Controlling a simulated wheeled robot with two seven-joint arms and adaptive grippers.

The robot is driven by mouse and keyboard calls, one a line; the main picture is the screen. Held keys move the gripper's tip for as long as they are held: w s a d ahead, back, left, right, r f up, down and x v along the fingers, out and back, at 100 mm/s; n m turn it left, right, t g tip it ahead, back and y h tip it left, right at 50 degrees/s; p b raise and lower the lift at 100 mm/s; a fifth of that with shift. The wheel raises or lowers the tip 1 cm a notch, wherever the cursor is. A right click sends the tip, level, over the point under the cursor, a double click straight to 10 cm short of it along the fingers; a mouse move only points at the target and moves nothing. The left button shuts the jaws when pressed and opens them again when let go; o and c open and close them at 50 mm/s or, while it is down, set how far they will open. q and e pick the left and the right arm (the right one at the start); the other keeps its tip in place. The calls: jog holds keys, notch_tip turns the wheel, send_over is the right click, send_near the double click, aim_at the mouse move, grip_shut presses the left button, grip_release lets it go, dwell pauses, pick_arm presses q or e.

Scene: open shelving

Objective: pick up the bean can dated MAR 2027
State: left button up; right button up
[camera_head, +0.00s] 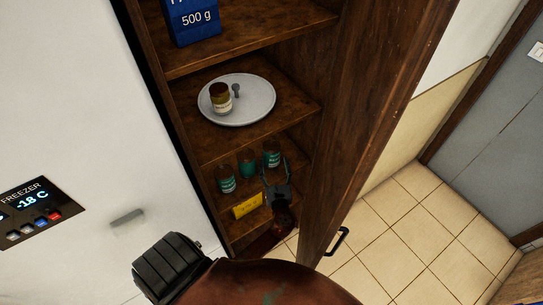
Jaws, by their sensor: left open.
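Several teal-labelled cans stand on the lower shelf: a left one (226,179), a middle one (247,166) and a right one (271,157). Their print is too small to read, so I cannot tell which is dated MAR 2027. My left gripper (276,172) is open at the right can, with its dark fingers reaching in from the front. I cannot tell whether they touch the can. The gripper hides part of this can's lower side. My right gripper is not in view.
A yellow card (247,206) stands at the lower shelf's front. A round grey tray (262,110) with a brown jar (220,98) is on the shelf above, and a blue 500 g box (191,24) is higher. The open wooden door (363,110) bounds the right side.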

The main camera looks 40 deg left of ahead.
aim_at(272, 152)
pick_arm(q)
jog(key=x, duration=0.6)
jog(key=shift+w+a, duration=0.15)
jog(key=shift+a, duration=0.2)
jog(key=shift+r, duration=0.1)
jog(key=shift+c, duration=0.6)
jog(key=c, duration=1.3)
